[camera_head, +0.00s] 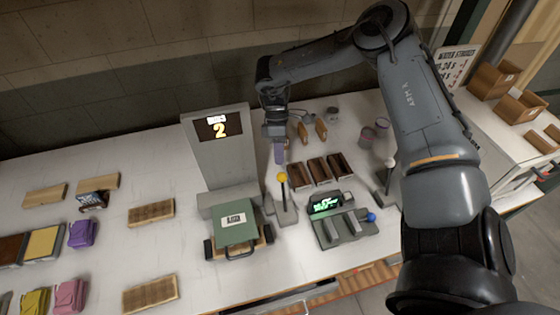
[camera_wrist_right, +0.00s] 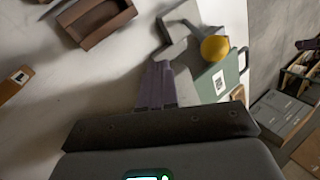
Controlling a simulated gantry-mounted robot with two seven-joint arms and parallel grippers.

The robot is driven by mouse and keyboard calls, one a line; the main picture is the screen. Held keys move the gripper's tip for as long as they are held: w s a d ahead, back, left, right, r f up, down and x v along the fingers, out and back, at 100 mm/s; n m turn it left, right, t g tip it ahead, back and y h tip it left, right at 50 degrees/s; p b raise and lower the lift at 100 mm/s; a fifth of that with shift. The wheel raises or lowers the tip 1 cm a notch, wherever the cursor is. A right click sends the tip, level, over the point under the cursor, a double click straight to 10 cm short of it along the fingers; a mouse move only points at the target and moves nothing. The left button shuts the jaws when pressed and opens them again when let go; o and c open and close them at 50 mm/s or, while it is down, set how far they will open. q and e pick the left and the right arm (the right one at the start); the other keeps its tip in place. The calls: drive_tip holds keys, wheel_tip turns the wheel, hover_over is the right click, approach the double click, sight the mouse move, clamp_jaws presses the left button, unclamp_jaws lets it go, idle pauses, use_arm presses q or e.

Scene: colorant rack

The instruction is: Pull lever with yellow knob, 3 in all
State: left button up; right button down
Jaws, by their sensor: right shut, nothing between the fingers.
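The lever with the yellow knob (camera_head: 283,177) stands on a grey base beside the display tower, with its knob up. My right gripper (camera_head: 279,158) points down just above and behind the knob, its purple fingers shut and empty. In the right wrist view the yellow knob (camera_wrist_right: 214,48) is to the right of and beyond the shut fingers (camera_wrist_right: 157,82), with a visible gap. The tower's screen (camera_head: 218,127) shows a yellow "2"; the small text above it is hard to read. My left gripper is not in view.
A green box with a handle (camera_head: 236,234) stands left of the lever. Brown trays (camera_head: 317,170) are behind right, and a device with a green screen and blue knob (camera_head: 371,217) is at front right. A white-knobbed lever (camera_head: 389,162) stands further right.

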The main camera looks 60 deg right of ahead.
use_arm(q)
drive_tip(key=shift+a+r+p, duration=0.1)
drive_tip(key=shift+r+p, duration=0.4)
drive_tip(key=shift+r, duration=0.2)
use_arm(e)
drive_tip(key=shift+s+a+r, duration=0.25)
drive_tip(key=shift+s+a, duration=0.25)
drive_tip(key=shift+a, duration=0.35)
drive_tip(key=shift+s+a+r, duration=0.25)
drive_tip(key=shift+s+a, duration=0.2)
drive_tip(key=shift+a, duration=0.35)
